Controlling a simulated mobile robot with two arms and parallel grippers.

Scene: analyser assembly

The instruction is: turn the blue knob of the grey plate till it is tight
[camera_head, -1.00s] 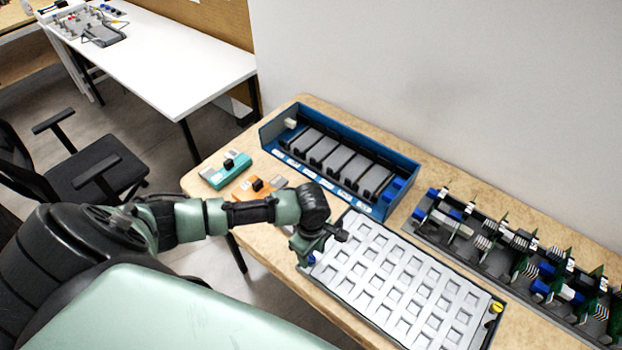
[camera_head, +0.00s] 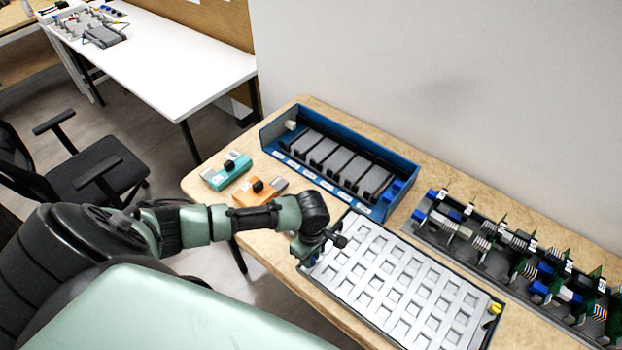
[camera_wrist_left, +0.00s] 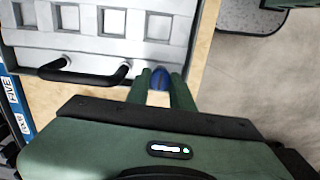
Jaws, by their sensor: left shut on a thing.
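The grey plate (camera_head: 401,287) is a flat tray with rows of square recesses, lying near the front edge of the wooden table. Its near-left corner is under my left gripper (camera_head: 308,262). In the left wrist view the blue knob (camera_wrist_left: 160,79) sits between the two green fingers of my left gripper (camera_wrist_left: 161,88), which are shut on it at the plate's corner. A black handle (camera_wrist_left: 85,73) is on the plate's edge beside it. A yellow knob (camera_head: 495,308) is at the plate's opposite corner. My right gripper is not in view.
A blue rack (camera_head: 385,212) with grey modules stands behind the plate. A teal module (camera_head: 229,172) and an orange module (camera_head: 255,192) lie to its left. A grey tray (camera_head: 434,237) of circuit boards runs along the right.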

